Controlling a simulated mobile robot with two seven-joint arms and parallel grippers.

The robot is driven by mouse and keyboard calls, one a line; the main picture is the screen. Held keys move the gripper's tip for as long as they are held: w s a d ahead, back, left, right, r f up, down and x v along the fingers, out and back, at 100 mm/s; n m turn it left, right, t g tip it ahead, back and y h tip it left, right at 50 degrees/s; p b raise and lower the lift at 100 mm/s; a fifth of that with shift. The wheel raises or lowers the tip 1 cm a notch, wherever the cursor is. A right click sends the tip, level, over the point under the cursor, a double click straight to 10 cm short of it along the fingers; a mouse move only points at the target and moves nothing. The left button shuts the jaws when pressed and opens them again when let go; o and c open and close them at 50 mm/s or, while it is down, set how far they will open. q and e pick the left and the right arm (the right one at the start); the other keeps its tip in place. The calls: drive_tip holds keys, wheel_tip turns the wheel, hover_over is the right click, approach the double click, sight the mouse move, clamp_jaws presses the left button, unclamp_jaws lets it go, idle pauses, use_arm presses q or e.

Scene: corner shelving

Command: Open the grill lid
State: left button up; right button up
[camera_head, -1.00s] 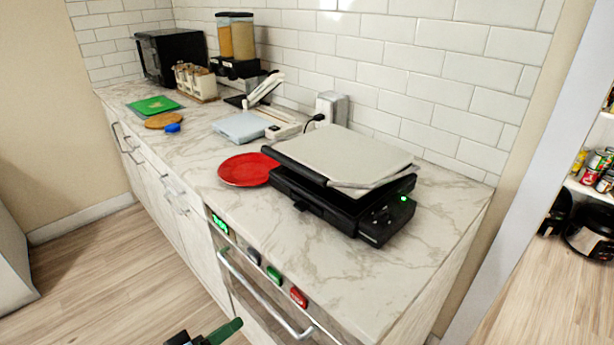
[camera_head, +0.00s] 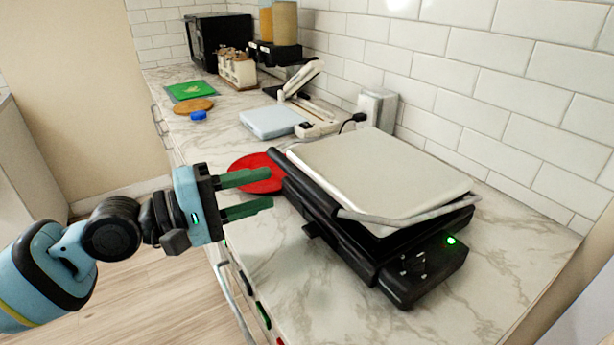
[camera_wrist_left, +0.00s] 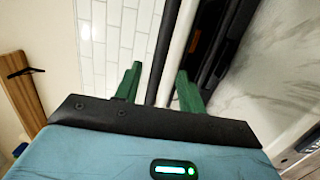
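The grill (camera_head: 375,190) is a black contact grill on the marble counter, with a light grey lid (camera_head: 385,175) lying down over its base. A green light glows on its right front. My left gripper (camera_head: 272,189) is open, with two green fingers pointing right toward the grill's left side. It appears empty and a little short of the black handle bar at the lid's left edge. In the left wrist view, the green fingers (camera_wrist_left: 158,80) stand apart, with the dark bar and pale lid edge showing between and beyond them. My right gripper is not in view.
A red plate (camera_head: 257,174) lies left of the grill, partly behind my left gripper. A light blue scale-like slab (camera_head: 272,122), a green board (camera_head: 192,91) and a black microwave (camera_head: 220,44) stand farther back. A tiled wall (camera_head: 480,70) runs behind the grill. The counter front is clear.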

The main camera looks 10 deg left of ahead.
sight(295, 181)
use_arm(q)
drive_tip(key=p+x, duration=0.1)
drive_tip(key=x, duration=0.5)
drive_tip(key=shift+w+d+r+p, duration=0.1)
drive_tip(key=shift+w+d+p, duration=0.1)
drive_tip(key=shift+p, duration=0.2)
drive_tip(key=shift+w+d, duration=0.35)
drive_tip(key=shift+d, duration=0.2)
drive_tip(key=shift+c, duration=0.3)
clamp_jaws()
